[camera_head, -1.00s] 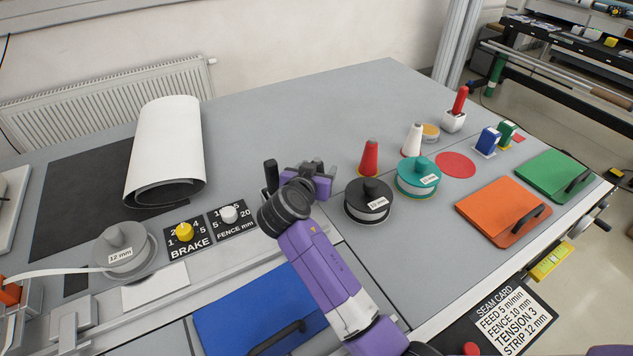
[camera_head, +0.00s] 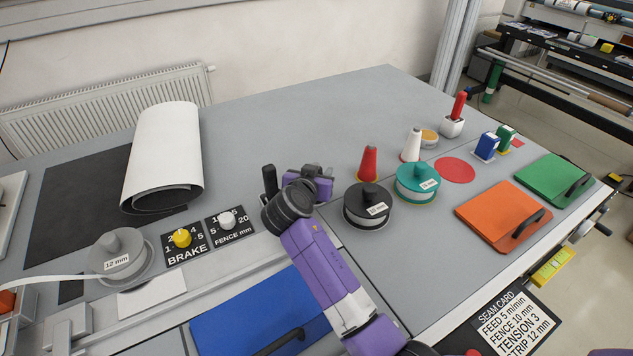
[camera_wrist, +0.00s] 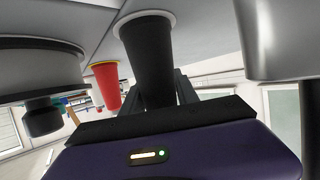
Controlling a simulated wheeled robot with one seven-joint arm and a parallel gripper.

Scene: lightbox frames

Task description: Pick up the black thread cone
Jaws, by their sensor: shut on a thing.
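The black thread cone (camera_wrist: 148,55) shows in the wrist view with a pale rim at its wide end. Its narrow part is between the dark fingers of my gripper (camera_wrist: 165,95), which is shut on it. I cannot tell whether its base touches the table. In the head view my gripper (camera_head: 312,178) is over the middle of the grey table, left of the black-topped reel, and I cannot make out the cone there, as my wrist hides that spot.
A black upright handle (camera_head: 269,180) stands close left of my gripper. To the right are a black reel (camera_head: 367,206), a red cone (camera_head: 368,163), a teal reel (camera_head: 418,184) and a white cone (camera_head: 412,146). The table behind is clear.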

